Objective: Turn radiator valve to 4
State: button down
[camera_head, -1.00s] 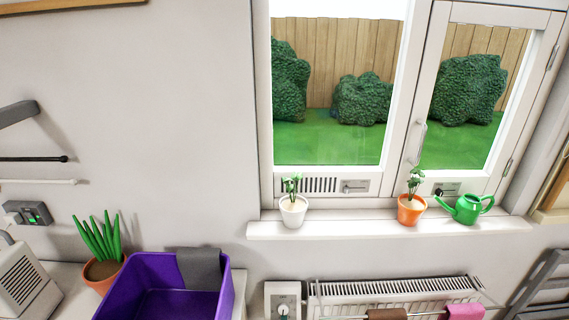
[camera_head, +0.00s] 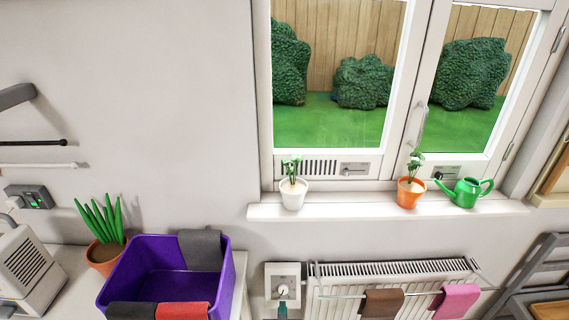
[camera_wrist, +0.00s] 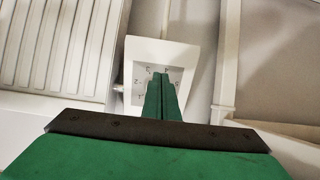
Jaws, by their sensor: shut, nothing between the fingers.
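The radiator valve (camera_head: 282,271) is a white box with a dial on its face, just left of the radiator (camera_head: 400,268) in the head view. In the wrist view, the valve (camera_wrist: 186,52) shows small numbers around its dial, partly hidden behind my fingers. Too little of the dial shows to tell its setting. My gripper (camera_wrist: 160,78) has green fingers, shut together and empty, in front of the dial's face. I cannot tell whether they touch it. In the head view, my gripper (camera_head: 283,303) shows just below the dial.
A brown cloth (camera_head: 383,303) and a pink cloth (camera_head: 455,301) hang on the radiator's rail. A purple basket (camera_head: 222,290) stands to the left of the valve. The windowsill (camera_head: 345,210) above holds two potted plants and a green watering can (camera_head: 465,191).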

jog(key=v, duration=0.3)
jog(key=shift+s+f, duration=0.1)
jog(key=s+r+t, duration=0.2)
jog(key=s+r, duration=0.1)
jog(key=s, duration=2.1)
jog(key=s+r+t, duration=0.1)
jog(key=s+r, duration=1.7)
jog(key=s, duration=0.1)
jog(key=shift+s+d+r, duration=0.15)
jog(key=shift+d+r, duration=0.2)
